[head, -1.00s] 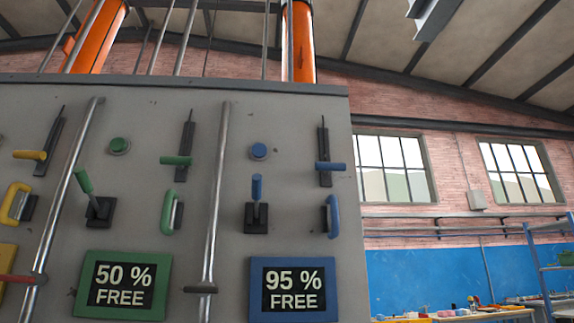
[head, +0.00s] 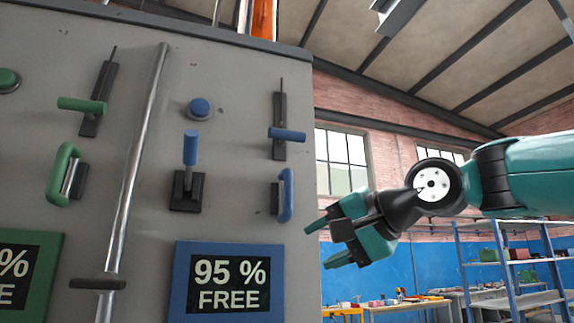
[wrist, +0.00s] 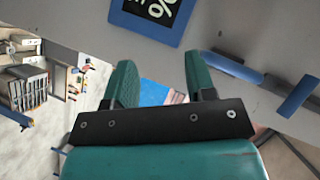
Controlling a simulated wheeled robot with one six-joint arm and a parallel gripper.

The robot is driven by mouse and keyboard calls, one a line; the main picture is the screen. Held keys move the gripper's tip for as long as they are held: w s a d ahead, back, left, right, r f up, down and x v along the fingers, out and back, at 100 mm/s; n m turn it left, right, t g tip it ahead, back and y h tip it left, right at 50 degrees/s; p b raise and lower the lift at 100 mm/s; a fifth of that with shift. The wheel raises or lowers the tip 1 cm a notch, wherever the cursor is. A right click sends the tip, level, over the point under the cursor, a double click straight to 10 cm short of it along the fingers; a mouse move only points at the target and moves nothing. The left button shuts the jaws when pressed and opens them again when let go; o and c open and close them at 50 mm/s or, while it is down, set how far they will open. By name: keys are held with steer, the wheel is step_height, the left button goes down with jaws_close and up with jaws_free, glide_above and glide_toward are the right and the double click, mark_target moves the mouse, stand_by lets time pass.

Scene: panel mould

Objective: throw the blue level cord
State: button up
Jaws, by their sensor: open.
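The blue controls are on the grey panel (head: 232,60). A blue-handled lever (head: 190,150) stands upright in a black base. Right of it is a blue D-shaped handle (head: 287,195), with a blue crossbar (head: 288,134) on a dark upright slot above. A blue round button (head: 200,108) is above the lever. I cannot make out a separate cord. My gripper (head: 322,245) is open and empty, just right of the panel's right edge and lower than the lever, touching nothing visible. In the wrist view its fingers (wrist: 161,82) are apart, with blue bars (wrist: 234,68) to their right.
A blue-framed sign (head: 229,284) reading 95 % FREE is below the lever. A metal rod (head: 142,150) runs left of it, with green controls (head: 64,175) beyond. Shelving (head: 510,262) and benches stand far right. The space in front of the panel looks clear.

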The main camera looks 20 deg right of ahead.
step_height(320, 180, up, 9)
steer(key=d+m+t, duration=0.2)
steer(key=t, duration=0.1)
steer(key=m+t, duration=0.3)
glide_toward(290, 133)
steer(key=d+v, duration=0.1)
steer(key=v, duration=0.5)
steer(key=shift+y, duration=0.4)
steer(key=p+x, duration=0.9)
steer(key=x, duration=0.7)
steer(key=shift+w+a+f+p, duration=0.15)
steer(key=shift+a+p, duration=0.1)
steer(key=shift+p, duration=0.05)
steer(key=shift+w+a, duration=0.15)
steer(key=shift+w, duration=0.35)
